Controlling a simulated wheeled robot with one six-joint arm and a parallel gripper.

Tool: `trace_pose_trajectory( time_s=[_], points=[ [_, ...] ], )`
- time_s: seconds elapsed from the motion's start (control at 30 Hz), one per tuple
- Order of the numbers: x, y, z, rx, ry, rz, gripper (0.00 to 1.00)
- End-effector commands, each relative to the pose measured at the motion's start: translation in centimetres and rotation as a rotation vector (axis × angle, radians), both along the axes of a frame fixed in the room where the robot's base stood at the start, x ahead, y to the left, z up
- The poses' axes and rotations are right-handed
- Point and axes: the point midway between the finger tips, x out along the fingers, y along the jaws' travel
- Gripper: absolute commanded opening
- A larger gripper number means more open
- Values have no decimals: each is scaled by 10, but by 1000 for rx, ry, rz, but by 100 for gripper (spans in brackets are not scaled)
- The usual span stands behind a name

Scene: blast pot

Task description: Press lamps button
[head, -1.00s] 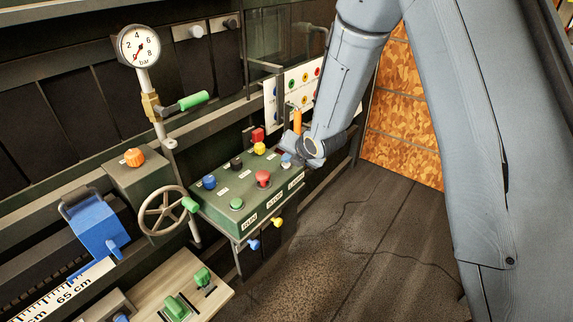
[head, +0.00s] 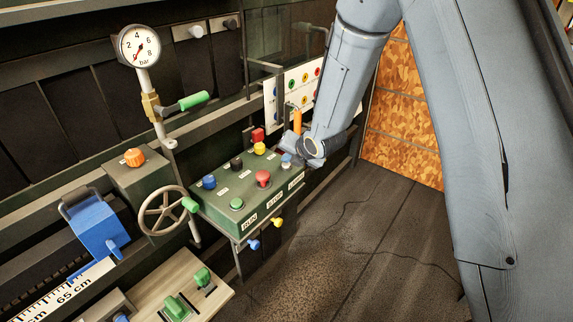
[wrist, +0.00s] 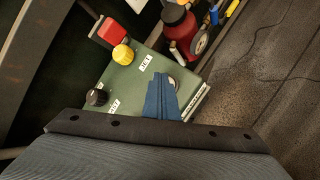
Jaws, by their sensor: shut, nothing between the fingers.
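The green control box (head: 240,212) stands at the middle of the head view, with several buttons on its top and labels reading RUN, STOP and LAMPS along its front edge. A pale round button (head: 286,164) sits at the right end, above the LAMPS label (head: 296,181). My gripper (head: 288,156) is shut and empty, with its blue fingertips over this button. In the wrist view, the shut fingers (wrist: 160,78) lie beside the pale button (wrist: 173,82) and partly cover it. I cannot tell whether they touch it.
A red mushroom button (head: 263,177), green button (head: 237,204), yellow button (head: 260,148) and black knob (head: 236,163) share the box top. A handwheel (head: 163,212) stands to the left. In the wrist view, a red bottle-like object (wrist: 180,28) is beyond the box.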

Motion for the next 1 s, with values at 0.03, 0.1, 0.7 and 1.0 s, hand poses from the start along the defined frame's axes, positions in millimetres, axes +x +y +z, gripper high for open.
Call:
trace_pose_trajectory(
  time_s=[0.03, 0.1, 0.7, 1.0],
  points=[
    [0, 0, 0, -1, 1, 0, 0],
    [0, 0, 0, -1, 1, 0, 0],
    [1, 0, -10, 0, 1, 1, 0],
    [0, 0, -11, -1, 3, 1, 0]
  ],
)
